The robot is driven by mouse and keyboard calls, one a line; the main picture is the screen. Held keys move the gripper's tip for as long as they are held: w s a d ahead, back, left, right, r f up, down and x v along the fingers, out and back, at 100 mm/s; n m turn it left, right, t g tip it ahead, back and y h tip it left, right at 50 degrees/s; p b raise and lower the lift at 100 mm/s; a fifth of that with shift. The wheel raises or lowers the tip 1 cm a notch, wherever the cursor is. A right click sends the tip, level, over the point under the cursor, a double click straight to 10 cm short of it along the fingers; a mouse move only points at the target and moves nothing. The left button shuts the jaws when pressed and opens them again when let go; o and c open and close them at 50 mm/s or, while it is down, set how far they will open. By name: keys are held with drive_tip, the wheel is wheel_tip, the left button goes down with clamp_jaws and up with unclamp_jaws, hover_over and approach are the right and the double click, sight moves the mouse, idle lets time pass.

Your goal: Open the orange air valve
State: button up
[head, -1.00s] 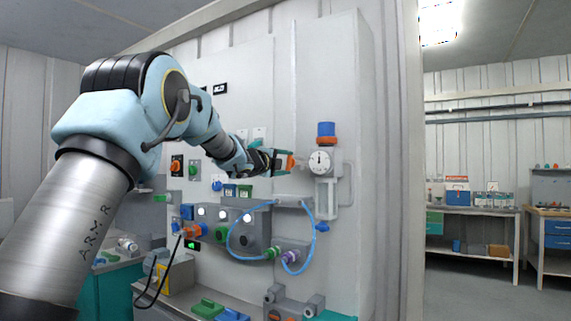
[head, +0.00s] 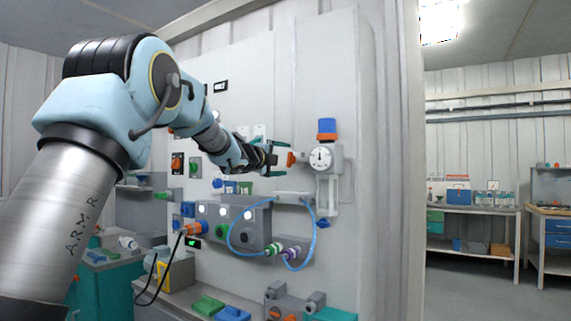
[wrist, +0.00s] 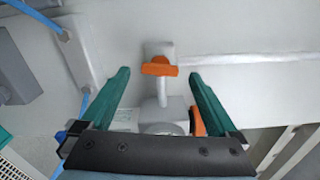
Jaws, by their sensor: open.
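The orange air valve (head: 291,159) is on the wall panel, just left of the round gauge (head: 321,158). In the wrist view its orange handle (wrist: 159,69) sits on a grey block and lies roughly crosswise in the picture, in line with the pipe running right. My gripper (head: 284,158) is open, with its green fingers pointing at the panel. In the wrist view the handle appears between the two fingertips (wrist: 160,73), with a gap on each side and no contact seen. The handle's far side is hidden.
A regulator with a blue cap (head: 327,126) stands close to the right of the valve. Below, a blue hose (head: 314,235) loops from a grey bar (head: 293,198) to connectors. A box with lit buttons (head: 235,226) projects from the panel at lower left.

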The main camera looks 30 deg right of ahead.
drive_tip(key=b+v, duration=0.2)
drive_tip(key=v, duration=0.6)
drive_tip(key=shift+s+a, duration=0.15)
drive_tip(key=shift+a, duration=0.1)
drive_tip(key=w+a+f+n+t+y, duration=0.25)
drive_tip(key=a+f+n+y, duration=0.95)
drive_tip(key=a+f+n, duration=0.9)
drive_tip(key=s+a+f+n+g+y, duration=0.1)
drive_tip(key=s+a+f+n+g, duration=0.1)
drive_tip(key=s+a+f, duration=0.5)
drive_tip(key=s+a+f+n+g+y, duration=0.2)
drive_tip(key=s+a+f+g, duration=0.1)
drive_tip(key=a+f, duration=0.4)
drive_tip(key=s+a+f+n+g, duration=0.2)
drive_tip(key=s+a+f+n, duration=0.1)
drive_tip(key=s, duration=0.4)
drive_tip(key=s+a+f+n+g, duration=0.2)
drive_tip(key=s+a+f, duration=0.1)
drive_tip(key=s, duration=0.4)
drive_tip(key=shift+s+a+n+g+y, duration=0.2)
drive_tip(key=shift+s+n+g+y, duration=0.1)
drive_tip(key=shift+n+g, duration=0.1)
drive_tip(key=shift+f, duration=0.1)
